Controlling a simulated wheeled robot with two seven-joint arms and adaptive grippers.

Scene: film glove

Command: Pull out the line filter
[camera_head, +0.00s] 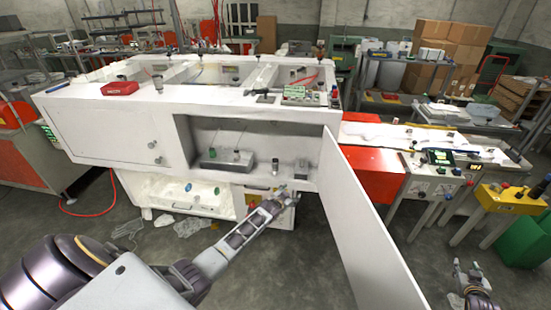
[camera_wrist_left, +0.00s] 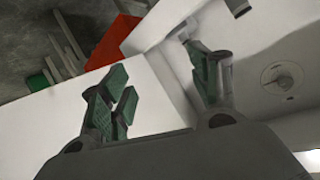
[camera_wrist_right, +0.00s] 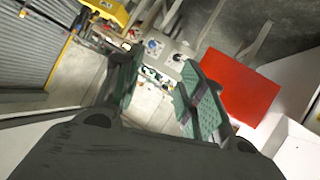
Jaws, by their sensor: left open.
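The white machine has an open compartment (camera_head: 250,140) in its front. A small dark upright cylinder (camera_head: 275,167), which may be the line filter, stands inside it on the right. The end of a dark cylinder (camera_wrist_left: 237,6) also shows at the top of the left wrist view. My left gripper (camera_head: 284,195) is open and empty, just below and in front of the compartment's lower right edge. Its spread fingers show in the left wrist view (camera_wrist_left: 160,92). My right gripper (camera_head: 471,272) is low at the far right, away from the machine. Its fingers are apart and empty (camera_wrist_right: 160,95).
The open white door (camera_head: 355,220) stands out from the compartment's right side, between my two grippers. A grey box (camera_head: 220,160) with a green knob sits in the compartment's left part. An orange-red cabinet (camera_head: 372,175) and a yellow control box (camera_head: 510,198) stand to the right.

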